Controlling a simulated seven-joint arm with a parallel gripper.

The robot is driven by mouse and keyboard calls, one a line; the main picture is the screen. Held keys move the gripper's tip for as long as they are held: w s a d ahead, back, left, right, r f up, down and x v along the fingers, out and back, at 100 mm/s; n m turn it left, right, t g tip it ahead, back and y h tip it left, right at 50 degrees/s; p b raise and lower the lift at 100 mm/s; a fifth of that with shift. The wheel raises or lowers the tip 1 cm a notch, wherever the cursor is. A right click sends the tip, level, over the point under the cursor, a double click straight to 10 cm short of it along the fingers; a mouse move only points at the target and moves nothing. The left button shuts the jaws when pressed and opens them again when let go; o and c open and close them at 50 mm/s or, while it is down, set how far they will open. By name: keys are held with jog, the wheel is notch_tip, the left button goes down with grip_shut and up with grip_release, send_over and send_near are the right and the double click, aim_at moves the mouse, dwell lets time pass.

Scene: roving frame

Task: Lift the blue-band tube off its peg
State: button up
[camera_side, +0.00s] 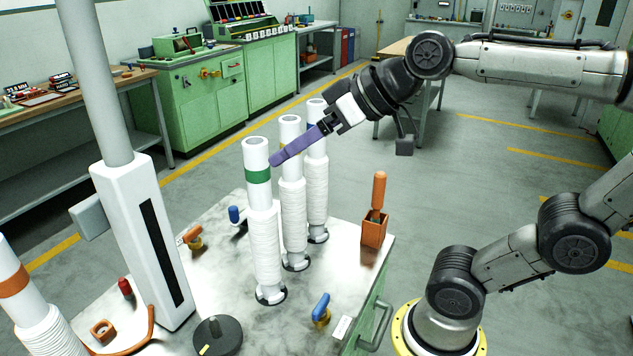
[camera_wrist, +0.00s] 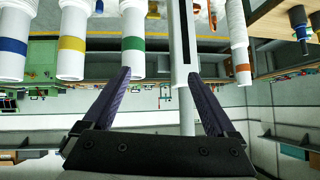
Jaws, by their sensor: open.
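The blue-band tube (camera_side: 317,106) stands at the back of a row of three white tubes. My gripper partly covers its band in the side view. The wrist view appears upside down and shows this tube's top and blue band (camera_wrist: 13,46) at the far left, outside my fingers. My gripper (camera_side: 276,161) has long purple fingers, spread open and empty (camera_wrist: 160,75). The pegs are hidden inside the tubes.
The yellow-band tube (camera_side: 291,160) stands between the green-band and blue-band tubes. An orange-band tube (camera_side: 12,281) is at far left, near a white column (camera_side: 145,240). A screwdriver holder (camera_side: 374,230) and clamps stand on the metal tabletop (camera_side: 345,270).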

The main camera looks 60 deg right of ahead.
jog(key=w+d+m+t+h, duration=0.4)
jog(key=w+d+t+h, duration=0.1)
jog(key=w+d, duration=0.3)
jog(key=s+d+f+m+g+h, duration=0.1)
jog(key=s+d+f+m+h, duration=0.15)
jog(key=d+h, duration=0.3)
jog(key=s+d+f+m+g+h, duration=0.1)
jog(key=s+d+f+m+h, duration=0.2)
jog(key=d, duration=0.4)
jog(key=shift+h, duration=0.55)
jog(key=x, duration=1.4)
jog(key=shift+w+a+f, duration=0.2)
jog(key=shift+w+a, duration=0.05)
jog(key=shift+w, duration=0.1)
grip_shut()
